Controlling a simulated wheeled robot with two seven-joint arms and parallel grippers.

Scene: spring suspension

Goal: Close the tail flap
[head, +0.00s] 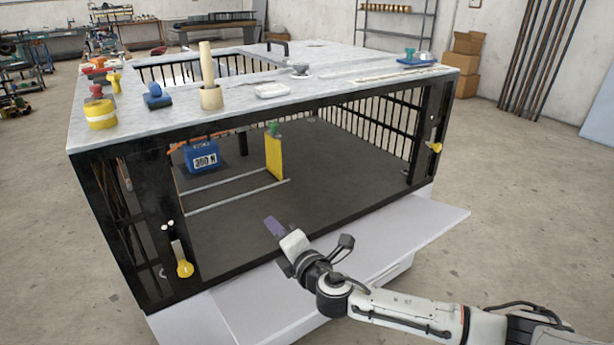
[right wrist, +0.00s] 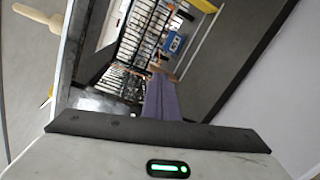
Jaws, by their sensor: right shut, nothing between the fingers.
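The tail flap (head: 425,232) is a pale grey panel folded down flat along the lower front edge of the black-framed cage, so the front is open. In the right wrist view a pale surface, likely the flap (right wrist: 285,100), fills the right side. My right gripper (head: 275,228) has purple fingers, shut and empty. It shows above the flap in front of the opening; whether it touches anything I cannot tell. The fingers also show in the right wrist view (right wrist: 162,98). Yellow-handled latches sit on the left post (head: 183,262) and right post (head: 436,147). My left gripper is out of view.
Inside the cage are a blue box marked 300 N (head: 202,157), a yellow plate (head: 275,156) and pale floor rails (head: 235,193). Floor at right is clear.

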